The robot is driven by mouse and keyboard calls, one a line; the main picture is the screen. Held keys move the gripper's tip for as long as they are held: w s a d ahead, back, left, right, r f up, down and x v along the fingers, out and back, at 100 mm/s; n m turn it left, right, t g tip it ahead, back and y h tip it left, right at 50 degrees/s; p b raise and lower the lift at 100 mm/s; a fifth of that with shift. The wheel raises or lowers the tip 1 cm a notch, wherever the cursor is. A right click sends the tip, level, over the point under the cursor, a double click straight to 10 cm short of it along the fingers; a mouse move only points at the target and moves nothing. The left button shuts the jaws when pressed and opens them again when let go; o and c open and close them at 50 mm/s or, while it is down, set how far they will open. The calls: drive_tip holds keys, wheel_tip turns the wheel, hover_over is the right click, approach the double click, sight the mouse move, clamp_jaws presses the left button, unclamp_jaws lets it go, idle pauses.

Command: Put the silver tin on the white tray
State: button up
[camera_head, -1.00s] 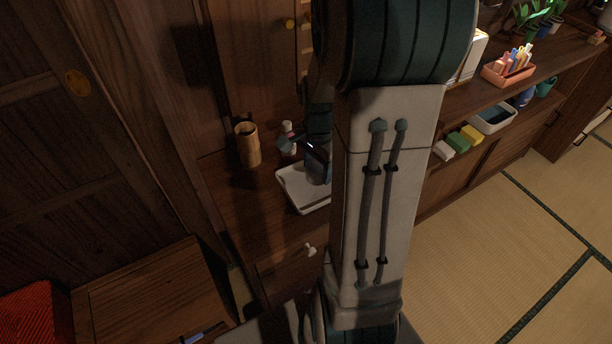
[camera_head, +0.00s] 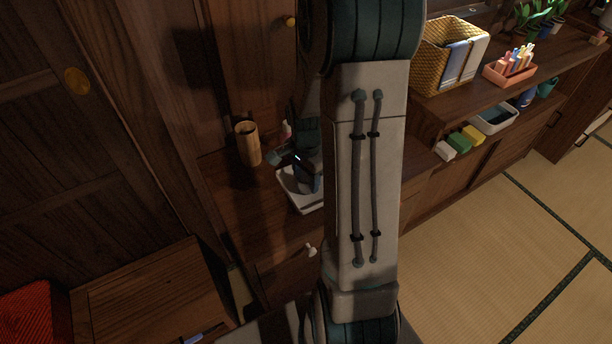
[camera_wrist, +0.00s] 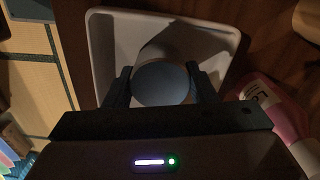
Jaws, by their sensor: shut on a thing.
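In the wrist view my gripper (camera_wrist: 161,88) is shut on the silver tin (camera_wrist: 162,84), whose round, blue-grey end shows between the two fingers. The white tray (camera_wrist: 98,45) lies behind the tin in that view, and the tin is over the inside of the tray. I cannot tell whether the tin touches the tray's floor. In the head view the white tray (camera_head: 284,177) sits on the wooden cabinet, partly hidden by my arm. The tin cannot be made out clearly there.
A bamboo cup (camera_head: 248,144) stands left of the tray. A pink-and-white bottle (camera_wrist: 275,112) stands close by my gripper in the wrist view. On the right are a wicker basket (camera_head: 437,72), an orange caddy (camera_head: 508,72) and a white basin (camera_head: 490,122).

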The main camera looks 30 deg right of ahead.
drive_tip(key=o, duration=1)
wheel_tip(320, 180, up, 12)
drive_tip(key=p, duration=0.2)
drive_tip(key=s+a+r+n+t, duration=0.1)
drive_tip(key=s+a+r+n, duration=0.2)
drive_tip(key=s+a+n, duration=0.3)
drive_tip(key=s+a+r+n+t, duration=0.1)
drive_tip(key=s+a+r+n, duration=0.2)
drive_tip(key=n, duration=0.6)
drive_tip(key=s+a, duration=0.2)
drive_tip(key=s, duration=0.1)
drive_tip(key=shift+a+r, duration=0.3)
drive_tip(key=shift+a, duration=0.1)
drive_tip(key=shift+s+r, duration=0.1)
drive_tip(key=shift+r, duration=0.05)
drive_tip(key=shift+t, duration=0.3)
drive_tip(key=p+v, duration=0.2)
drive_tip(key=v, duration=0.1)
drive_tip(key=w+p+v, duration=0.1)
drive_tip(key=p+v, duration=0.1)
drive_tip(key=p, duration=0.1)
drive_tip(key=shift+w+d+r+p, duration=0.1)
drive_tip(key=shift+d+r+p, duration=0.05)
drive_tip(key=shift+r+p, duration=0.3)
